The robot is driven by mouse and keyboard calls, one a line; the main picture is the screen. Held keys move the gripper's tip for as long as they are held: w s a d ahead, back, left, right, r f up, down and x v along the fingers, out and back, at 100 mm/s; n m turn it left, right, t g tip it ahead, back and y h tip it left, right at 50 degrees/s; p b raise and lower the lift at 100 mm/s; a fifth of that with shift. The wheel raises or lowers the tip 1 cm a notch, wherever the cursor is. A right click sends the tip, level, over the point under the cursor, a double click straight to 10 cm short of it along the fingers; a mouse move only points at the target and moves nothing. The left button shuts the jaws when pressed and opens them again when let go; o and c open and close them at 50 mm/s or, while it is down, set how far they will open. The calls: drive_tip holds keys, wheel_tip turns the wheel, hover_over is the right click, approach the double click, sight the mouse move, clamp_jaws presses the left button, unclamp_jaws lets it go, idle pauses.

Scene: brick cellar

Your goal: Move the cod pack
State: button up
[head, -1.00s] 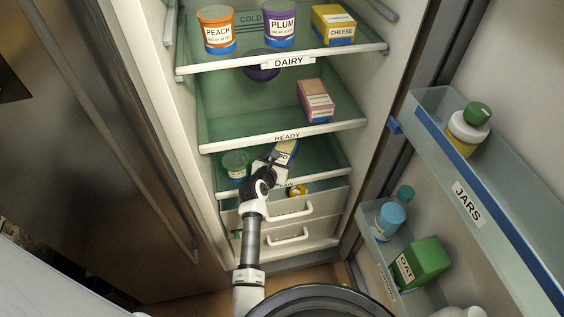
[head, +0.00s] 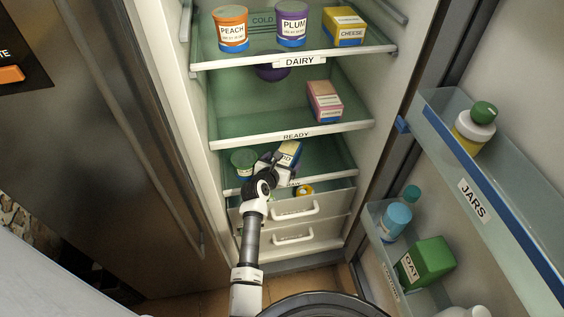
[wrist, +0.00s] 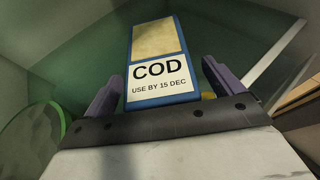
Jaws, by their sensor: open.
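The cod pack (wrist: 159,72) is a blue box with a tan panel and a white label reading COD, USE BY 15 DEC. In the head view the pack (head: 289,152) stands on the lowest fridge shelf, partly hidden by my gripper (head: 278,160). In the wrist view my gripper (wrist: 163,85) is open, with one purple finger on each side of the pack's lower part. Gaps show between the fingers and the pack. I cannot tell how far the fingers reach along its sides.
A green tub (head: 243,161) stands left of my gripper on the same shelf. The READY shelf (head: 240,143) is above, with a pink box (head: 324,101). White drawers (head: 293,209) are below. The open door with its JARS rack (head: 472,198) is on the right.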

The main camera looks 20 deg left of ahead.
drive_tip(key=b+v, duration=0.2)
drive_tip(key=v, duration=1.2)
idle(0.6)
